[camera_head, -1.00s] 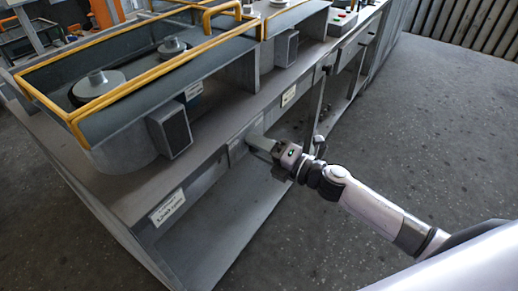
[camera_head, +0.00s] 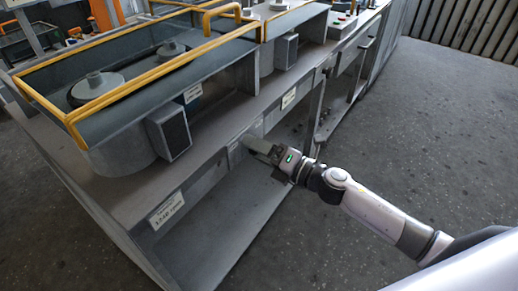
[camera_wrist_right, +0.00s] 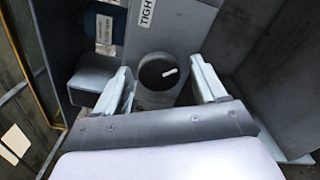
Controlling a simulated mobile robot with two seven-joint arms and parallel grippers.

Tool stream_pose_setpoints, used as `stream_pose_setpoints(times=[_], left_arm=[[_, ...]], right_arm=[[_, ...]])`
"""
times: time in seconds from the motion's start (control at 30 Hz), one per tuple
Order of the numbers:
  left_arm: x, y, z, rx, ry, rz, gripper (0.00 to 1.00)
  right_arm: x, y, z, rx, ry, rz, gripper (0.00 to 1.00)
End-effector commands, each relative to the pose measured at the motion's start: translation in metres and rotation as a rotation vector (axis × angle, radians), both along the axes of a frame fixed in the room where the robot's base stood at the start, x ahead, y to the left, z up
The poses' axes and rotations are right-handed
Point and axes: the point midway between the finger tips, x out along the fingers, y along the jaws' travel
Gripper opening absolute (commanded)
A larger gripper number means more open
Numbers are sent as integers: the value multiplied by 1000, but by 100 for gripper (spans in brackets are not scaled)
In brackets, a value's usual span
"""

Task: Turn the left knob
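In the right wrist view a round dark knob (camera_wrist_right: 158,72) with a white pointer mark sits on a grey panel. It lies between the two fingers of my right gripper (camera_wrist_right: 166,88). The fingers are apart, one on each side of the knob, with visible gaps and no clear contact. In the head view my right gripper (camera_head: 256,144) points at the front face of the grey bench (camera_head: 215,175), and the knob is hidden behind it. I cannot tell from these views alone whether this is the left knob. My left gripper is not in view.
A dark grey box (camera_head: 168,130) stands on the bench ledge, left of the gripper. Yellow rails (camera_head: 150,75) edge the top. A white label (camera_head: 167,209) is on the front left. The floor (camera_head: 430,130) at right is clear.

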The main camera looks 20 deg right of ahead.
Motion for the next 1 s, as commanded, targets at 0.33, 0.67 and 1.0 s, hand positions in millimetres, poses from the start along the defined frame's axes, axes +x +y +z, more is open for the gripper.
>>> stream_pose_setpoints(times=[0.33,0.67,1.0], left_arm=[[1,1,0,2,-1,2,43],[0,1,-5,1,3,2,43],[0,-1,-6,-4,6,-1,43]], right_arm=[[-3,-3,-1,1,1,-1,71],[-36,-28,-2,-1,3,-1,71],[-56,-44,-1,0,1,0,71]])
